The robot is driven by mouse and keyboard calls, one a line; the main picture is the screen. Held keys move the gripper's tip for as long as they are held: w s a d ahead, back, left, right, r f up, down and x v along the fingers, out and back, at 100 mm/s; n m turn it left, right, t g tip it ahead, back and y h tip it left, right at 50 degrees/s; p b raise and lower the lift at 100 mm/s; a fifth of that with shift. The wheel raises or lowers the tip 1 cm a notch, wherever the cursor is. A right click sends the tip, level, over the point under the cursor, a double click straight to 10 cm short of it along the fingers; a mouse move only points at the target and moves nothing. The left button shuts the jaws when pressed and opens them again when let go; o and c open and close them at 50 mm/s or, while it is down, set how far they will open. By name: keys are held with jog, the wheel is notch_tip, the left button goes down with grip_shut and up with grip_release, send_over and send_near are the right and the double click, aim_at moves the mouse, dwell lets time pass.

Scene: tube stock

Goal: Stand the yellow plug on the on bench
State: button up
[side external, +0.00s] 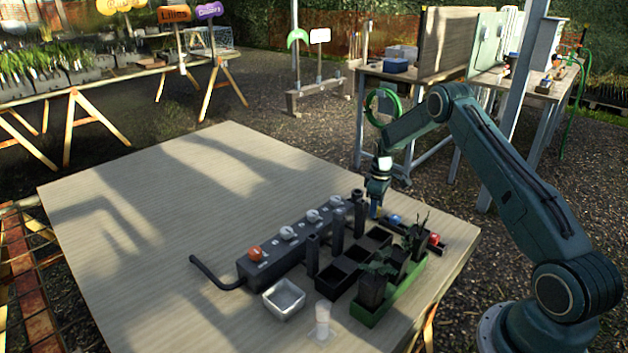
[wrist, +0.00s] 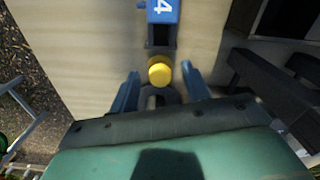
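The yellow plug (wrist: 160,71) shows in the wrist view as a round yellow top between my two blue fingers. My gripper (wrist: 160,88) is open, with a gap on each side of the plug. In the side view my gripper (side external: 377,208) points down at the far end of a dark rack, low over the bench (side external: 200,230), and largely hides the plug. Whether the plug's base sits in the rack cannot be told. A blue piece marked 4 (wrist: 163,11) is in line with the plug.
The rack also holds a blue plug (side external: 394,219) and a red plug (side external: 434,239). A grey power strip (side external: 270,262), black upright tubes (side external: 337,230), a seedling tray (side external: 390,298), a white dish (side external: 284,299) and a clear cup (side external: 323,322) stand nearby. The bench's left half is clear.

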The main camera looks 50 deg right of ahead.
jog(key=shift+r, duration=0.2)
notch_tip(320, 180, up, 14)
jog(key=shift+f, duration=0.25)
dwell(0.6)
dwell(0.5)
